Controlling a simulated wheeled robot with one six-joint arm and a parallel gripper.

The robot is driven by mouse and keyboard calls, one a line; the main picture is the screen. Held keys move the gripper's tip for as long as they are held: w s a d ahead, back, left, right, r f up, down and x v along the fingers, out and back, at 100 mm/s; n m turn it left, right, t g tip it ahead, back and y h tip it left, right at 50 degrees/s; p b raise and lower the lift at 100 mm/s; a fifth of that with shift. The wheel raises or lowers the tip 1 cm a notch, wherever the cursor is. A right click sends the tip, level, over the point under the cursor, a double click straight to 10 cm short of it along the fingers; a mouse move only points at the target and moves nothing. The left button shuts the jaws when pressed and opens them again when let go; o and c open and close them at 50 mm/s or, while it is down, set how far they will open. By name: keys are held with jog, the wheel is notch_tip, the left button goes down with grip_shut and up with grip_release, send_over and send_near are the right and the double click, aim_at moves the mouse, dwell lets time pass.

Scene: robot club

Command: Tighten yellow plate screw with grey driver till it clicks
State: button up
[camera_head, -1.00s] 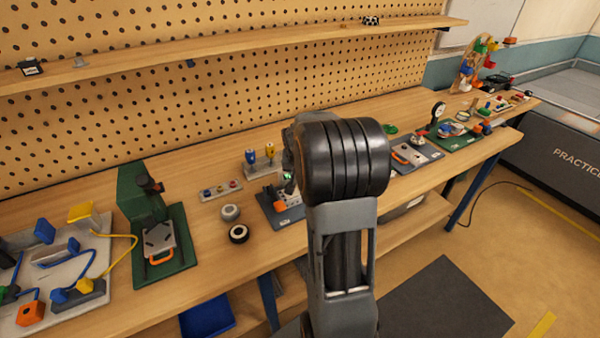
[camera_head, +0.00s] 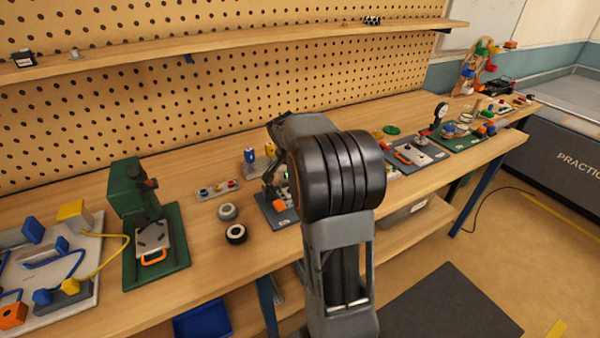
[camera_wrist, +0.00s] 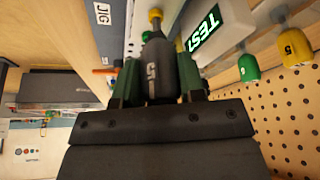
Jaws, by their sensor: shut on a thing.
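My gripper (camera_wrist: 158,85) is shut on the grey driver (camera_wrist: 160,65), which has a pale marking on its side and points away from the wrist camera. A small yellow piece (camera_wrist: 155,16) shows at the driver's far end, perhaps the yellow plate screw. I cannot tell whether the driver touches it. In the head view, my gripper (camera_head: 272,180) is above the dark jig board (camera_head: 279,216) on the bench, partly behind my arm. The driver cannot be made out clearly there.
A green "TEST" display (camera_wrist: 203,30) is close beside the driver. A green-handled driver (camera_wrist: 248,68) and a yellow-handled driver (camera_wrist: 294,46) stand near the pegboard (camera_wrist: 290,120). Two small rolls (camera_head: 236,233) and a green press (camera_head: 130,195) stand left of the jig board.

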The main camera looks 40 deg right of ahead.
jog(key=shift+s+f+m+g+b, duration=0.1)
jog(key=shift+m+g+b, duration=0.45)
jog(key=shift+m, duration=1.05)
jog(key=o, duration=0.8)
jog(key=shift+s+d, duration=0.1)
jog(key=shift+d, duration=0.1)
jog(key=shift+o, duration=0.9)
jog(key=shift+a, duration=0.1)
